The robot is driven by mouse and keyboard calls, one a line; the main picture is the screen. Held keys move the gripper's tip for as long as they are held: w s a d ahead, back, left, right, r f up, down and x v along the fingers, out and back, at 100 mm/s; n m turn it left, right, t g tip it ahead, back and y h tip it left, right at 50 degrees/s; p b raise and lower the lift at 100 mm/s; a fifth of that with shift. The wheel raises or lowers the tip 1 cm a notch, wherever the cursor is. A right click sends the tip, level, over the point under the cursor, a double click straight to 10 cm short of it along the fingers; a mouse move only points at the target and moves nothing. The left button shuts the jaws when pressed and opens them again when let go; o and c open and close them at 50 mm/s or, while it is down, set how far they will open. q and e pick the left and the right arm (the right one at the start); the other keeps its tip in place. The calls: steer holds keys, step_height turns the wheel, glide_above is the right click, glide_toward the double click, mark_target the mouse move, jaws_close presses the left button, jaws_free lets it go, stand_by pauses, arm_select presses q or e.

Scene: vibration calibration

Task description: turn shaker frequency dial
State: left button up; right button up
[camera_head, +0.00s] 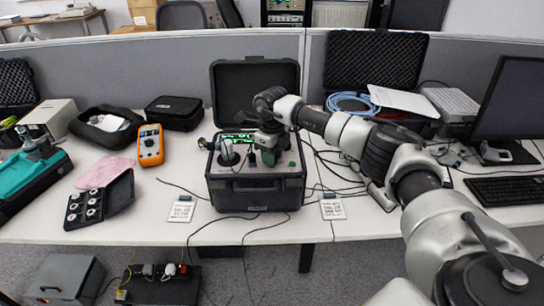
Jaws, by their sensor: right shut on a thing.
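The shaker (256,190) is a black case with its lid open at the back, standing on the white desk in the middle of the view. Its top panel has a lit green display (238,137) and a round black shaker head (228,158) at the left. My right arm reaches in from the right. My right gripper (269,156) points down at the right part of the panel and is shut on the frequency dial. The gripper hides the dial, so its setting cannot be read. My left gripper is not in view.
An orange multimeter (151,146) and a dark sensor box (84,206) lie left of the shaker. Cables run across the desk beside it. Small white cards (182,208) lie near the front edge. A monitor (508,105) and keyboard (505,190) stand at the right.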

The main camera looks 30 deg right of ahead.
steer(key=n, duration=0.5)
steer(key=shift+w+r+b, duration=0.1)
steer(key=shift+b, duration=0.3)
stand_by(0.4)
steer(key=o, duration=0.9)
steer(key=shift+o, duration=0.2)
step_height(320, 180, up, 11)
steer(key=b, duration=0.1)
